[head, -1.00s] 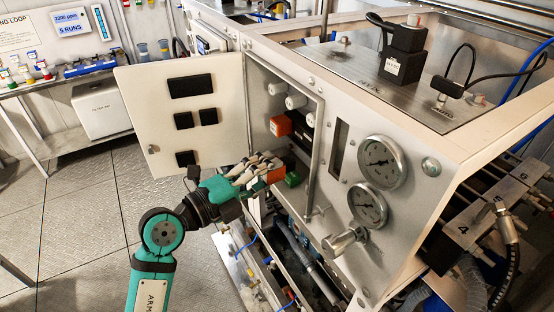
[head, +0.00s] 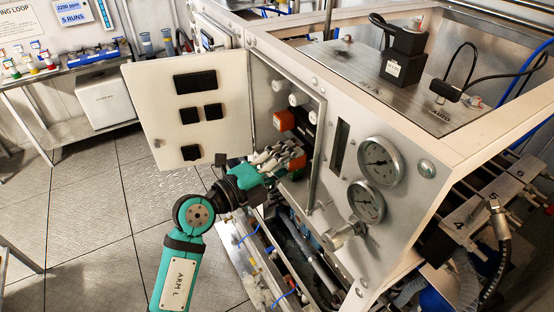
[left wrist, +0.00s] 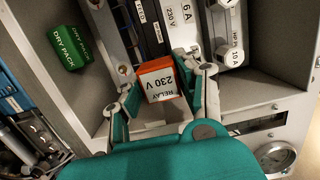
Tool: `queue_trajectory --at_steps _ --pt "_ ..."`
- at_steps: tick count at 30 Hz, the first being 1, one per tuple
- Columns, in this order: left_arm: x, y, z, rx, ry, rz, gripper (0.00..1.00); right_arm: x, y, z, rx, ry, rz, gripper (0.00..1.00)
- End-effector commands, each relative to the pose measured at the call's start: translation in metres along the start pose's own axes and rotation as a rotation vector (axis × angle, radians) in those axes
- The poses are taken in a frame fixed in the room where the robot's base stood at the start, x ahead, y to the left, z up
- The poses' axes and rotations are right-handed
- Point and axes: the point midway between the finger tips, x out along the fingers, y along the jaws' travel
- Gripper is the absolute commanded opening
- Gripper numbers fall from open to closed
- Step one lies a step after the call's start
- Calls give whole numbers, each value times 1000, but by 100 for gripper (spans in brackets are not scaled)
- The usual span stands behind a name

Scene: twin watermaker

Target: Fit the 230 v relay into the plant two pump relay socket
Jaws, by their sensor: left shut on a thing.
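My left gripper (left wrist: 158,92) is shut on the 230 V relay (left wrist: 160,79), an orange block with a white label reading RELAY 230 V. In the head view the left gripper (head: 291,158) reaches into the open control box, and the relay's orange (head: 299,160) shows at the fingertips. In the wrist view the relay lies just below a dark strip (left wrist: 150,30) between labelled modules. I cannot tell whether it touches the strip. The plant two pump relay socket cannot be made out by name. Another orange block (head: 284,121) sits higher in the box. My right gripper is not in view.
A green dry pack (left wrist: 70,47) lies in the box. Modules marked 10 A (left wrist: 230,50) stand right of the relay. Gauges (head: 379,162) are on the front panel.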

Motion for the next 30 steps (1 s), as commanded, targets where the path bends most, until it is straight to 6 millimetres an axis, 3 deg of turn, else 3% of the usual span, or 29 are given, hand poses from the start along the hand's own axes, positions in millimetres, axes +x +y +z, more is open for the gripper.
queue_trajectory --at_steps 8,30 --pt "11 0 -2 1 0 -1 0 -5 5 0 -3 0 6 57" --pt "11 -1 -2 1 0 0 0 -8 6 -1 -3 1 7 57"
